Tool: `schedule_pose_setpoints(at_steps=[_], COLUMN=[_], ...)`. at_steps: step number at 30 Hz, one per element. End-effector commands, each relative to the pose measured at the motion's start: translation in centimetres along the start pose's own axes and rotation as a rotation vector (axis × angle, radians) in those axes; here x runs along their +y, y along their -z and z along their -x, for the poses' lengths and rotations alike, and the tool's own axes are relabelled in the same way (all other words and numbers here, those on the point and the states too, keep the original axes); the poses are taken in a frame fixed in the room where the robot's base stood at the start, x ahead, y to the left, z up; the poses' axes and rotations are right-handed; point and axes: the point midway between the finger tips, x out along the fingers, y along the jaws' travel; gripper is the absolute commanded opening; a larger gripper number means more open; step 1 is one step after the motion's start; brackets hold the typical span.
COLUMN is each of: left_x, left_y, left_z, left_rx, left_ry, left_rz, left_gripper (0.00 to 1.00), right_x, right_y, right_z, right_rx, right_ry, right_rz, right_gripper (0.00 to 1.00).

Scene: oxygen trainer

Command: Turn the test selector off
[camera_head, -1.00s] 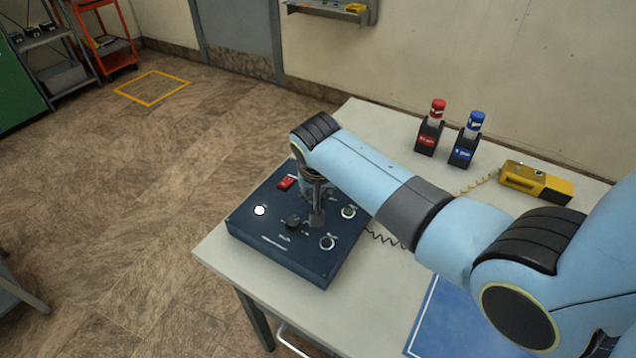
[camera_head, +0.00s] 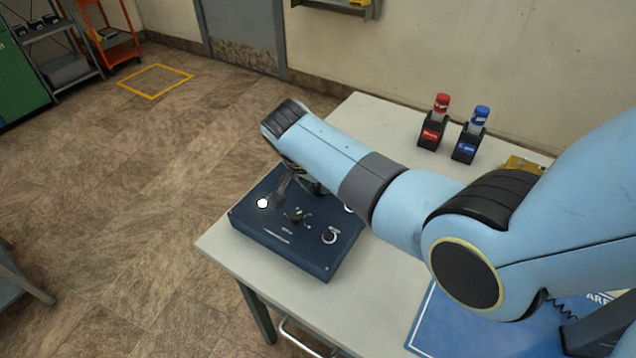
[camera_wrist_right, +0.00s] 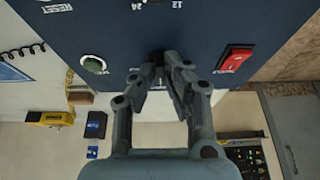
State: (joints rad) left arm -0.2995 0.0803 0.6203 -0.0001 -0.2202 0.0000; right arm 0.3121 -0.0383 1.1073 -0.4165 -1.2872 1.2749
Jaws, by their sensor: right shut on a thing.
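A dark blue test panel (camera_head: 300,262) lies on the table's near left part. My right gripper (camera_wrist_right: 161,68) is down at the panel, its fingers shut on a small dark knob, the test selector (camera_wrist_right: 157,58), between the green button (camera_wrist_right: 94,65) and the red rocker switch (camera_wrist_right: 235,58). The fingers cover most of the selector, so its pointing direction cannot be read. In the head view my right gripper (camera_head: 281,190) is partly hidden under my wrist, and the selector and red switch are hidden. My left gripper is not in view.
Another black knob (camera_head: 296,214), a lit white lamp (camera_head: 262,203) and a round button (camera_head: 329,236) lie close by on the panel. Red (camera_head: 434,128) and blue (camera_head: 469,140) holders stand at the table's back. A blue mat (camera_head: 455,325) lies at right.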

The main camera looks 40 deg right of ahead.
Motion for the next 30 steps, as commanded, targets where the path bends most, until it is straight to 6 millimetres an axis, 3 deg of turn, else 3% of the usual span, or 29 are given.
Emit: schedule_pose_setpoints(at_steps=[11,12,17,26,30], left_x=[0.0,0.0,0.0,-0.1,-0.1], left_y=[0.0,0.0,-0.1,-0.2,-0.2], left_z=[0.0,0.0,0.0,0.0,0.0], left_rx=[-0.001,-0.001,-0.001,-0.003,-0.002], left_ry=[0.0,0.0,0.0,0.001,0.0], left_rz=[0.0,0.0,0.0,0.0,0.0], left_gripper=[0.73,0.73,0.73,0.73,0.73], right_x=[0.0,0.0,0.0,0.0,-0.1], right_y=[0.1,0.1,0.1,0.0,-0.1], right_z=[0.0,0.0,0.0,0.2,1.6], right_rx=[0.001,0.001,0.001,0.0,0.0], right_ry=[-0.001,-0.001,-0.001,0.0,0.002], right_rz=[-0.005,-0.004,-0.004,-0.004,-0.005], right_gripper=[0.0,0.11,0.32,0.32,0.32])
